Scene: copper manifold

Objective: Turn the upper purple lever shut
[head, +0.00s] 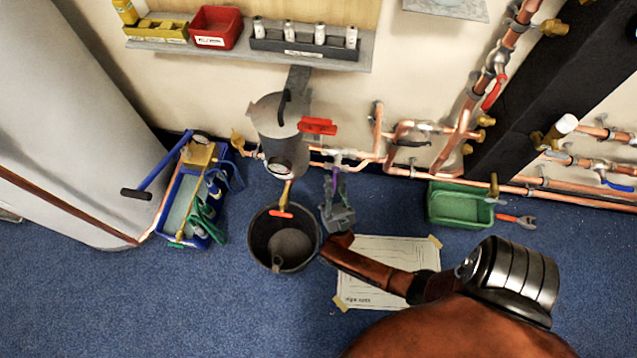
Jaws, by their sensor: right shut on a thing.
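A purple lever (337,181) hangs from a pale valve on the copper pipe run low on the wall, right of the grey canister. It is the only purple lever I can make out. It points down toward the floor side of the picture. My right gripper (333,193), grey, reaches up from the lower right and is shut on the lever; its fingers hide much of the lever. My left gripper is not in view.
A black bucket (259,242) stands just left of my right gripper. The grey canister (268,118) has a red lever (317,126). A green tray (455,205) is to the right, a blue caddy (174,217) to the left. A taped paper sheet (375,251) lies below.

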